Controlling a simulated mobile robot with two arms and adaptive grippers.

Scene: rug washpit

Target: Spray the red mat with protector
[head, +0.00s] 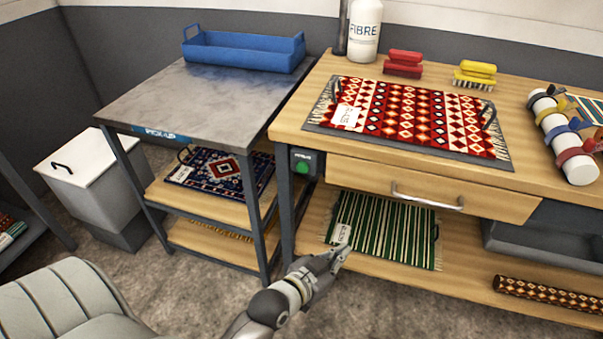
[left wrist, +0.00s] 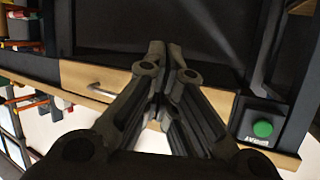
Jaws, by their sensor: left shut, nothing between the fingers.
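The red mat (head: 411,118), patterned with white and dark diamonds and fringed at its ends, lies flat on a grey board on the wooden workbench (head: 290,125). A white tag lies on its left part. A white bottle (head: 364,30) marked "FIBRE" stands at the back of the bench; the rest of its label is too small to read. My left gripper (head: 340,252) is shut and empty, low in front of the bench near the lower shelf. It also shows shut in the left wrist view (left wrist: 164,45). My right gripper is not in view.
A red brush (head: 404,63) and a yellow brush (head: 475,75) sit behind the mat. A drawer (head: 430,192) has a metal handle. A green button (head: 302,168) is on the bench's left leg. A grey chair (head: 70,305) stands front left.

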